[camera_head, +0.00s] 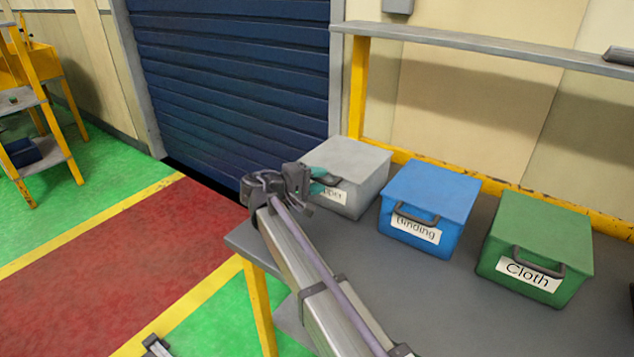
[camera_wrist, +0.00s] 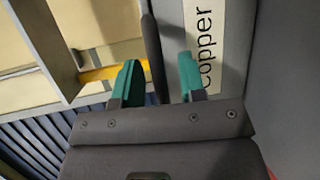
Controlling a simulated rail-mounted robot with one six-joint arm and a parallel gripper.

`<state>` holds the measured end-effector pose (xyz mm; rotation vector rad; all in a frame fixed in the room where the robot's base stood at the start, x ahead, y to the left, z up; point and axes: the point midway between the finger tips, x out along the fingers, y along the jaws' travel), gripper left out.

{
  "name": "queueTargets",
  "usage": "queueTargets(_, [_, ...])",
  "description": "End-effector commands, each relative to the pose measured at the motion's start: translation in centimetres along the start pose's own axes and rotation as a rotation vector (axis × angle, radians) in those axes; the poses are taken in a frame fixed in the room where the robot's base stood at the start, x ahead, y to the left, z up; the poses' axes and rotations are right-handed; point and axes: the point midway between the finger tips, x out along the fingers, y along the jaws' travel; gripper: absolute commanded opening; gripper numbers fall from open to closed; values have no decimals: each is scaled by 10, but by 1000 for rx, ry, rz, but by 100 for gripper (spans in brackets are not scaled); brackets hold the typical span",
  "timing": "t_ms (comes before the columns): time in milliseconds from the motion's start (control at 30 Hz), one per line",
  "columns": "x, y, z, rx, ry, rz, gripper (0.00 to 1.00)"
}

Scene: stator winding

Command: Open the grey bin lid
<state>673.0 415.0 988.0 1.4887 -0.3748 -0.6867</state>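The grey bin (camera_head: 353,166) stands on the table at the left of a row of bins, its lid (camera_head: 348,155) closed and flat. Its white label (camera_wrist: 204,40) reads "Copper" and is partly covered by my gripper in the head view. My gripper (camera_head: 320,181) is at the bin's front face. In the wrist view my gripper (camera_wrist: 158,62) has two teal fingers spread apart. The bin's dark handle (camera_wrist: 151,38) runs between them, with visible space on the label side. I cannot tell whether either finger touches the handle.
A blue "Binding" bin (camera_head: 430,205) and a green "Cloth" bin (camera_head: 537,245) stand to the right on the grey table (camera_head: 425,275), lids closed. A grey shelf (camera_head: 490,45) on a yellow frame runs above and behind the bins. A blue shutter (camera_head: 235,80) is at the left.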

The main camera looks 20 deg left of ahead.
Motion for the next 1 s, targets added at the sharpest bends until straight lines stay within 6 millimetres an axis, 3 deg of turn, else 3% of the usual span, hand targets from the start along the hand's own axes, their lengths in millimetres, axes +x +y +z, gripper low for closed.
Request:
queueTargets(167, [0, 0, 0, 0, 0, 0, 37])
queueTargets(533, [-1, 0, 0, 0, 0, 0, 1])
queueTargets(1000, [1, 3, 1, -2, -3, -5, 0])
